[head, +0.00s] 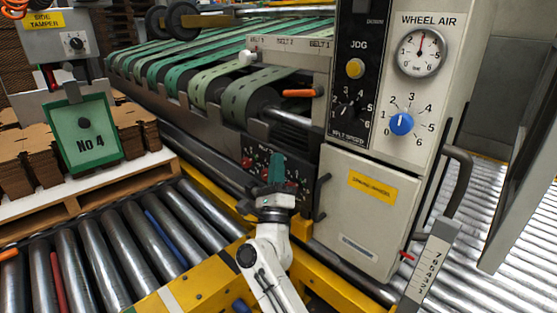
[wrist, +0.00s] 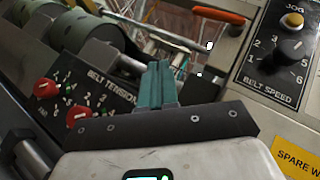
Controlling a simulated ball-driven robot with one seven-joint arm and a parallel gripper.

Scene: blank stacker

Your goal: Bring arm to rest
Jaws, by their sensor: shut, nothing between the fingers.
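My gripper (head: 281,178) is at the end of my white arm, raised in front of the belt tension panel (head: 262,160). In the wrist view its teal fingers (wrist: 157,84) are together with nothing between them. The belt tension panel also shows in the wrist view (wrist: 105,88), with red knobs to the left of the fingers. The gripper appears apart from the panel, though the exact gap cannot be told. The lower part of my arm runs down to the bottom edge of the head view.
The control cabinet (head: 365,205) with jog button, belt speed knob and wheel air dial stands close on the right. Green belts (head: 200,75) lie behind. Roller conveyors (head: 110,245) and a pallet of cardboard blanks (head: 90,190) are left. An orange handle (head: 300,93) juts out above the gripper.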

